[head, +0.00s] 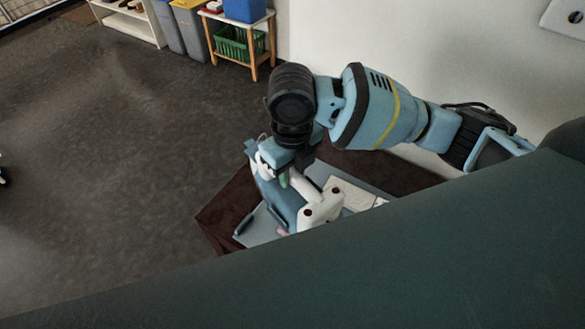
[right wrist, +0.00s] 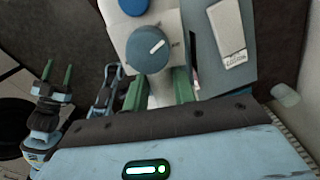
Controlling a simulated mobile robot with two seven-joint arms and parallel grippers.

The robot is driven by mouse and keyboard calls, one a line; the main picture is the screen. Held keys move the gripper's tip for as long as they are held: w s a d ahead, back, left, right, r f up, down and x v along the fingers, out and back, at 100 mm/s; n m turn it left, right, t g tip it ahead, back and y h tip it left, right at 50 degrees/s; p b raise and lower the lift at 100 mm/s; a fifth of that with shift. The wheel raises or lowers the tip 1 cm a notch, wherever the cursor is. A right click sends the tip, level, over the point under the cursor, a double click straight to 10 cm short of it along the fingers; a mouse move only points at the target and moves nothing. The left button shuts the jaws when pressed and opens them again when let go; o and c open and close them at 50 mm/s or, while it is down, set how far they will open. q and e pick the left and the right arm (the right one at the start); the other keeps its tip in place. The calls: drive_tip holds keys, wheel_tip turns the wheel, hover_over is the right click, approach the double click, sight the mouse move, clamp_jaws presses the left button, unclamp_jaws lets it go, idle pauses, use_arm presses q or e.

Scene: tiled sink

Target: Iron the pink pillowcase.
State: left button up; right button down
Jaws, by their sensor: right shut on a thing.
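My right gripper (head: 285,165) reaches down over a white and light-blue appliance, which seems to be the iron (head: 272,192). In the right wrist view its green fingers (right wrist: 156,95) are shut on a white handle-like part, just below a white panel with a blue-grey dial (right wrist: 148,50). My left gripper (right wrist: 57,75) shows only in the right wrist view, at the left, with its two green fingers apart and empty. A small pink patch (head: 283,231) shows under the appliance in the head view. It may be the pillowcase, mostly hidden.
A dark red-brown surface (head: 222,217) lies below the appliance. My own body covers the lower right. A small table (head: 262,22) with a green basket (head: 238,43) and bins (head: 190,28) stand at the back.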

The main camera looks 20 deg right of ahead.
sight(292, 189)
drive_tip(key=shift+f, duration=2.3)
drive_tip(key=shift+w, duration=0.1)
